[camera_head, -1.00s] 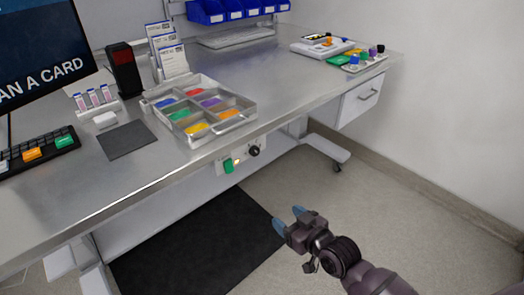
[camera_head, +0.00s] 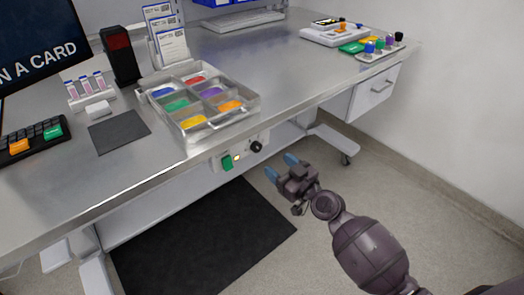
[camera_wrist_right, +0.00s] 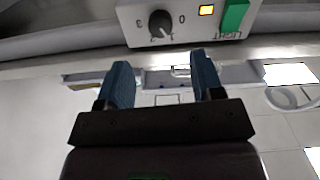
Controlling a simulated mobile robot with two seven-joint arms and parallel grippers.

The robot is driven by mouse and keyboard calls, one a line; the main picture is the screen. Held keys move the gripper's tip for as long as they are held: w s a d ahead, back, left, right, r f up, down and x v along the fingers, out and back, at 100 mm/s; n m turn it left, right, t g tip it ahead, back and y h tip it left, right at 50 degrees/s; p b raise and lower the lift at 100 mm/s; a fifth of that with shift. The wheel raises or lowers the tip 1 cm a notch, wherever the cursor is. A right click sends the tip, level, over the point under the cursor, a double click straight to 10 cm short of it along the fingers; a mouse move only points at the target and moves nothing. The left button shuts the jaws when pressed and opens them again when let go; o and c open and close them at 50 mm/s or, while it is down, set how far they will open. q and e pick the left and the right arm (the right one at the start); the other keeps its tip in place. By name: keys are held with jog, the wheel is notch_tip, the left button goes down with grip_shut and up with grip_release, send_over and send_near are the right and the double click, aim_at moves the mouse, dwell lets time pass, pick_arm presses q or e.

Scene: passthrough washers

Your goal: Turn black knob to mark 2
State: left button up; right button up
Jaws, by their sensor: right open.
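The black knob (camera_head: 256,147) is on a white control panel (camera_head: 245,151) under the table's front edge. In the right wrist view the knob (camera_wrist_right: 160,22) shows near the top, upside down, with marks 0 to 3 around it. Its white pointer line faces the lower side, near 1 and 2; I cannot tell exactly which. My right gripper (camera_head: 281,167) is open and empty, to the right of and slightly below the knob in the head view. In the right wrist view its blue fingertips (camera_wrist_right: 163,75) are apart, below the panel, not touching the knob. My left gripper is not in view.
A green switch (camera_head: 227,162) and a lit yellow lamp (camera_head: 237,157) sit beside the knob. The steel table (camera_head: 290,75) overhangs the panel, with a sorting tray (camera_head: 252,110) above. A black mat (camera_head: 205,240) lies on the floor. Floor space right of the panel is open.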

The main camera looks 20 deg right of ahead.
aim_at(258, 149)
jog(key=x, duration=0.6)
jog(key=shift+w, duration=0.35)
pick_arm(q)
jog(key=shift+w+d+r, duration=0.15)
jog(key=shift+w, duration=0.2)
pick_arm(e)
jog(key=shift+w+a, duration=0.3)
jog(key=shift+w, duration=0.35)
jog(key=c, duration=0.9)
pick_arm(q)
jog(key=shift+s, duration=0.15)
